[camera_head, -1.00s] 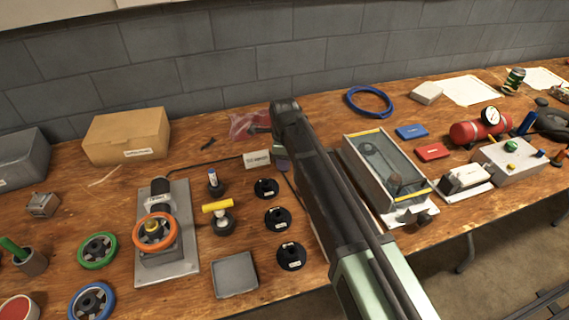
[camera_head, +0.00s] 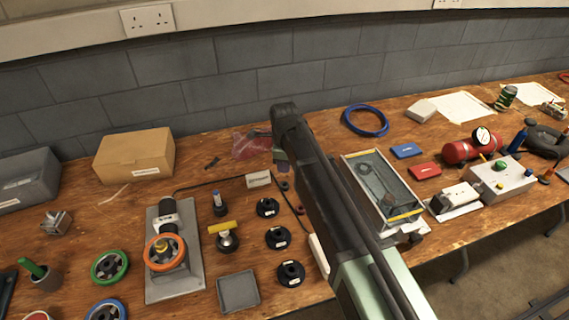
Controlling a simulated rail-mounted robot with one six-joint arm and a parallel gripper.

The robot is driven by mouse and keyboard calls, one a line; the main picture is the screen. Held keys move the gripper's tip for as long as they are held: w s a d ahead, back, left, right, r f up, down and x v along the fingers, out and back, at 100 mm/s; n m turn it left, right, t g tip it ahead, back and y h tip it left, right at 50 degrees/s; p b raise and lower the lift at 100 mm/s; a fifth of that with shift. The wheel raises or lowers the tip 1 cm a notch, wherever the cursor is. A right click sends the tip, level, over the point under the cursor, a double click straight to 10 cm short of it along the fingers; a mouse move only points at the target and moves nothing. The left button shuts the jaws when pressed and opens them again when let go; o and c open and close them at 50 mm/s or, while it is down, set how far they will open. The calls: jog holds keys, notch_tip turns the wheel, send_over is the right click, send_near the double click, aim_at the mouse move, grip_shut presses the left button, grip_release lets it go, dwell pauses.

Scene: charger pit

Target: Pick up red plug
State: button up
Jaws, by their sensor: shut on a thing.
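My gripper (camera_head: 281,160) points down at the far end of my arm, over the back middle of the bench. Only a small part of it shows beside the arm link. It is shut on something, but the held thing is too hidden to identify. I cannot tell whether either is the red plug.
Several black discs (camera_head: 268,208) and a small white labelled block (camera_head: 258,179) are left of my arm. A clear-topped box (camera_head: 384,222) stands close on its right. A red plastic bag (camera_head: 251,146) lies behind. A grey tray (camera_head: 238,292) is near the front.

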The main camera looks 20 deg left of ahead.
notch_tip(320, 180, up, 13)
jog(key=p, duration=1)
